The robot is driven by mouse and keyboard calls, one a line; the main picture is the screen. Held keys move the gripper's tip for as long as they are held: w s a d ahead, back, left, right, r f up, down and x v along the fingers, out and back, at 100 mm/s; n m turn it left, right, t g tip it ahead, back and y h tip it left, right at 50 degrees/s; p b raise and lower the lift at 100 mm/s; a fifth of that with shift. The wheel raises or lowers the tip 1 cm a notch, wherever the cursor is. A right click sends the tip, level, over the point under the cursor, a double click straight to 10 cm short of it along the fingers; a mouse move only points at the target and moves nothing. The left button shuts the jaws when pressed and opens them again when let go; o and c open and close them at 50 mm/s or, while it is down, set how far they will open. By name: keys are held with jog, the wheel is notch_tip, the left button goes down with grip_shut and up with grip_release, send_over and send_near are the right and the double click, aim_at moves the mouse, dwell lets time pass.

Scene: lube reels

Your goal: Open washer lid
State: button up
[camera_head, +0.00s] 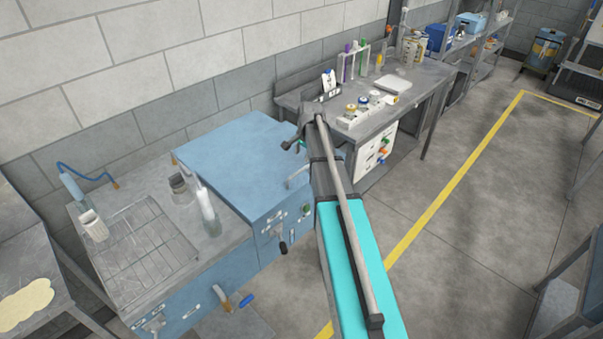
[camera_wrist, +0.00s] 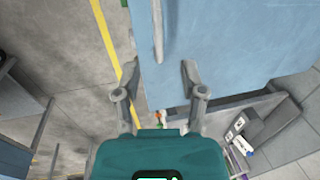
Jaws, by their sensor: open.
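The blue washer has a closed, flat lid (camera_head: 235,160), which also shows in the wrist view (camera_wrist: 235,45). A pale bar handle (camera_head: 298,177) stands along the lid's right edge. In the wrist view the handle (camera_wrist: 158,35) runs down from the top edge, and its near end shows between my fingertips. My gripper (camera_wrist: 159,72) is open and empty, with one finger on each side of the handle's line. I cannot tell how far above the handle it is. In the head view my gripper (camera_head: 291,145) is mostly hidden by my arm.
A sink counter with a wire rack (camera_head: 145,250) and bottles is left of the washer. A grey workbench (camera_head: 425,85) with jars and tubes stands behind it. Concrete floor with a yellow line (camera_head: 450,190) is open to the right. Shelving (camera_head: 570,285) stands at the far right.

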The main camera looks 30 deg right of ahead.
jog(key=shift+w+a+f+b, duration=0.1)
jog(key=shift+w+f+b, duration=0.15)
jog(key=shift+f+b, duration=1.1)
jog(key=shift+w+a+f+b, duration=0.1)
jog(key=shift+w+f+b, duration=0.15)
jog(key=shift+f+b, duration=1.15)
jog(key=shift+w+a+f+b, duration=0.1)
jog(key=shift+w+f+b, duration=0.15)
jog(key=shift+f+b, duration=1.1)
jog(key=shift+f, duration=0.15)
grip_shut()
